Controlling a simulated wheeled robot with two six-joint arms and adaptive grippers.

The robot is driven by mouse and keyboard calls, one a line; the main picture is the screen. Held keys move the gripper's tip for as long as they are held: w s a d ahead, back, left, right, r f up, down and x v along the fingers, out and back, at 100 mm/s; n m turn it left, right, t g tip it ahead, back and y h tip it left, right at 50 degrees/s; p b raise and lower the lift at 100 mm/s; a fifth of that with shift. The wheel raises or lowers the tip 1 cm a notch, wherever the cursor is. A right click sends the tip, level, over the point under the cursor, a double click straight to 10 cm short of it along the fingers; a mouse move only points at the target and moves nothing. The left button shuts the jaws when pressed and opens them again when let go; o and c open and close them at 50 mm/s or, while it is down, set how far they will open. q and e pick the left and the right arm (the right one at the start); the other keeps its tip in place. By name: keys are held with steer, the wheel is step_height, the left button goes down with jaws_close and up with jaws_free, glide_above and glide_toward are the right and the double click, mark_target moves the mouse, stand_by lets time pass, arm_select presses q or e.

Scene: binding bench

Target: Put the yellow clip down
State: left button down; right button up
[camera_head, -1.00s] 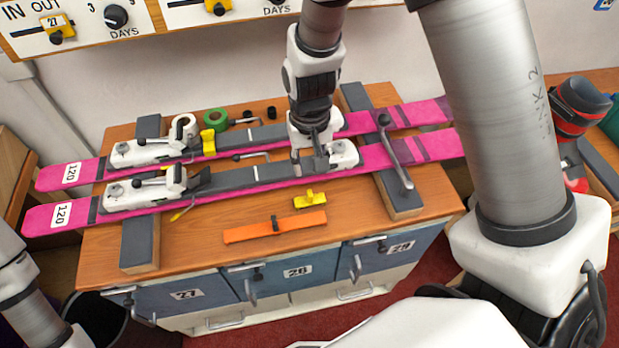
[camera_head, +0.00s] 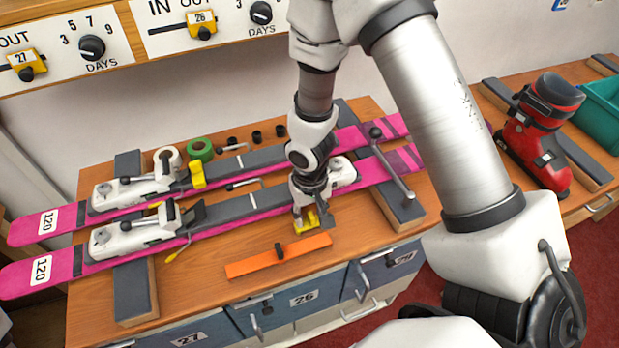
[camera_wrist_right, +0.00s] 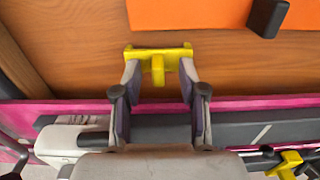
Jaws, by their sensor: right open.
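A small yellow clip (camera_head: 302,223) sits on the wooden bench top (camera_head: 205,265), in front of the near pink ski (camera_head: 75,262) and behind an orange strip (camera_head: 278,256). My right gripper (camera_head: 314,215) points down over the clip and partly hides it. In the right wrist view the clip (camera_wrist_right: 158,62) shows at the tips of my right gripper (camera_wrist_right: 160,78), whose two fingers are spread apart. I cannot tell whether a fingertip touches the clip. A second yellow clip (camera_head: 198,175) is at the far ski. My left gripper is out of view.
Two pink skis with white bindings lie across grey-padded supports. A grey crank handle (camera_head: 392,165) stands at the right support. Green tape (camera_head: 200,149) and small black parts lie behind. A red boot (camera_head: 540,135) stands on the right bench. Bare wood lies left of the orange strip.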

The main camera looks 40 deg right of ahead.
mark_target(311, 214)
steer(key=shift+w+a+r, duration=0.1)
steer(key=shift+w+a, duration=0.05)
steer(key=shift+a, duration=0.05)
steer(key=shift+s+d+r, duration=0.1)
steer(key=shift+s+d, duration=0.1)
steer(key=shift+s, duration=0.1)
steer(key=c, duration=0.7)
steer(key=shift+s+d, duration=0.15)
jaws_close()
steer(key=shift+w, duration=0.2)
steer(key=shift+a, duration=0.2)
step_height(311, 214, up, 6)
steer(key=p, duration=0.3)
steer(key=shift+d+r, duration=0.1)
steer(key=shift+r, duration=0.1)
step_height(311, 214, up, 11)
steer(key=shift+r+b, duration=0.2)
steer(key=shift+b, duration=0.15)
